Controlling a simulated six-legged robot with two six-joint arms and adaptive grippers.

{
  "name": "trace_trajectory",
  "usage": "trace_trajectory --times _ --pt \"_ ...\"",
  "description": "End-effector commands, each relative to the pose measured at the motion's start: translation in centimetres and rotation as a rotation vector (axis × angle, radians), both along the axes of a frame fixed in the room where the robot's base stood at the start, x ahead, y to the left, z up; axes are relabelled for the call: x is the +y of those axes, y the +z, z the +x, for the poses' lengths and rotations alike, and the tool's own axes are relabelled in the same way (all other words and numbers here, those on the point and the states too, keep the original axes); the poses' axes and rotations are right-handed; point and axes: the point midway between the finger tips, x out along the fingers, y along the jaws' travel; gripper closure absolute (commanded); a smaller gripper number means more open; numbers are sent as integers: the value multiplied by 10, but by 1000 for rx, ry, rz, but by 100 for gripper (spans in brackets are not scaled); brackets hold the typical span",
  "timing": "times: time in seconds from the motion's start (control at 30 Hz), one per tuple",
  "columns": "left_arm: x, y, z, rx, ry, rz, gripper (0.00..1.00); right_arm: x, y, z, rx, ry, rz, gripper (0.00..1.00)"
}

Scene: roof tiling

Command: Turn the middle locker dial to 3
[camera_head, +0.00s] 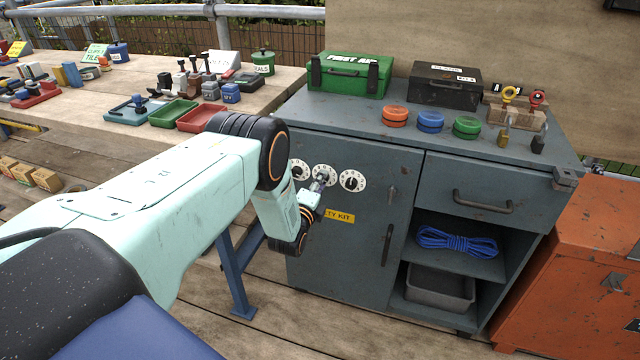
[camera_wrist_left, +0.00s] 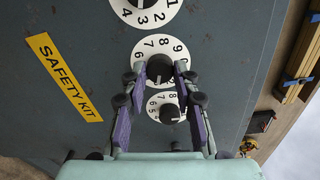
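The middle locker dial (camera_head: 325,172) is a white disc with black numerals and a dark knob, on the grey locker door between two similar dials. My left gripper (camera_head: 320,184) is at the middle dial and partly covers it. In the left wrist view, the middle dial (camera_wrist_left: 160,48) shows 7, 8 and 9 along its upper edge. The fingers of my left gripper (camera_wrist_left: 160,69) are apart, one on each side of its dark knob; I see no clear contact. My right gripper is not in view.
The left dial (camera_head: 299,169) and right dial (camera_head: 352,181) sit close on either side. A yellow SAFETY KIT label (camera_head: 339,216) is below. The door handle (camera_head: 387,245) stands out to the right. A workbench with trays (camera_head: 201,117) is at the left.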

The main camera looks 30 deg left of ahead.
Motion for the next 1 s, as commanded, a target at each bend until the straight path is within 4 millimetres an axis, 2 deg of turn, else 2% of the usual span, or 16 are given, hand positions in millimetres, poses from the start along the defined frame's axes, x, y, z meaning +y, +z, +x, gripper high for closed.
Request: trace_trajectory --times 0.03,0.23,0.63,0.77,1.0 --pt "1 0 0 1 1 0 65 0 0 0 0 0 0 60" --pt "0 0 0 0 0 -1 48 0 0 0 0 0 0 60" --pt "-1 0 -4 0 0 -1 48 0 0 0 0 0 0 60" --pt "-4 0 -18 2 -1 -2 48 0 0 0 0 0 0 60" --pt "-13 1 -56 3 1 -3 48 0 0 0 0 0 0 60"
